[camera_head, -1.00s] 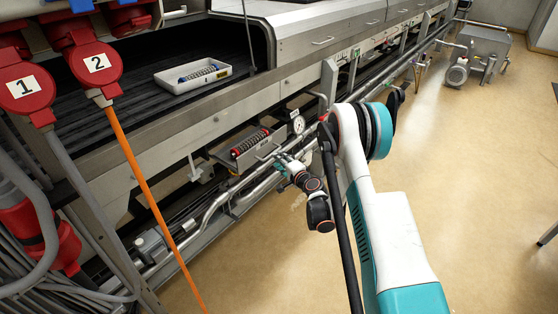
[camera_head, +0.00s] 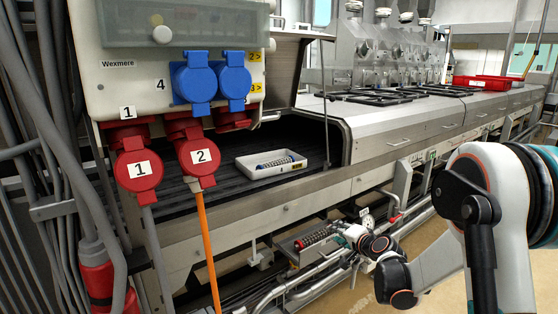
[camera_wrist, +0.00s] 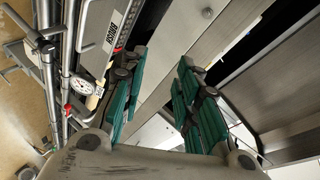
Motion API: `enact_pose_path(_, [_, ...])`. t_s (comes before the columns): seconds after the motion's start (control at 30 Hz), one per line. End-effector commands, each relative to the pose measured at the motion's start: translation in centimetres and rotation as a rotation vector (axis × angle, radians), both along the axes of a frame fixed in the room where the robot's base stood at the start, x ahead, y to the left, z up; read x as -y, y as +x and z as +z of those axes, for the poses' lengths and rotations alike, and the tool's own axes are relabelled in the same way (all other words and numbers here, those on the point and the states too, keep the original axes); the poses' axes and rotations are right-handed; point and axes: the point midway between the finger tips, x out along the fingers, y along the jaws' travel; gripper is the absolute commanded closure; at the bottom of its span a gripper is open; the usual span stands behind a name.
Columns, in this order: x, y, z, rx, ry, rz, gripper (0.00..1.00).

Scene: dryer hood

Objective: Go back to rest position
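My gripper (camera_head: 347,238) is at the front of the machine, beside a small metal tray (camera_head: 300,255) that holds a dark roller with a red end (camera_head: 312,238). In the wrist view my gripper (camera_wrist: 160,64) shows two green-padded fingers standing apart. Nothing is between them. The arm reaches in from the right of the head view. Whether the fingers touch the tray cannot be told.
A white bin (camera_head: 270,166) with a spring-like part lies on the dark belt (camera_head: 218,180). A pressure gauge (camera_wrist: 82,86) and pipes are close by the gripper. The red plug marked 2 (camera_head: 198,157) and an orange cable (camera_head: 209,245) hang at the left. Floor (camera_head: 425,240) shows at the right.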

Motion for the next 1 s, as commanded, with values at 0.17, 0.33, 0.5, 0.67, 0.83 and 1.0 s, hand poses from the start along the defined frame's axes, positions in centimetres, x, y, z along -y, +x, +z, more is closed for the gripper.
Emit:
enact_pose_path(0.17, [-1.4,-3.7,4.5,-0.033,-0.115,0.058,0.7])
enact_pose_path(0.33, [-2.3,-7.7,7.7,-0.067,-0.224,0.109,0.7])
enact_pose_path(0.5, [-3.1,-12.3,10.3,-0.102,-0.332,0.16,0.7])
enact_pose_path(0.67, [-3.4,-17.0,12.1,-0.136,-0.432,0.207,0.7])
enact_pose_path(0.83, [-3.5,-22.4,13.2,-0.174,-0.54,0.254,0.7])
enact_pose_path(1.0, [-3.3,-27.9,13.6,-0.212,-0.646,0.301,0.7])
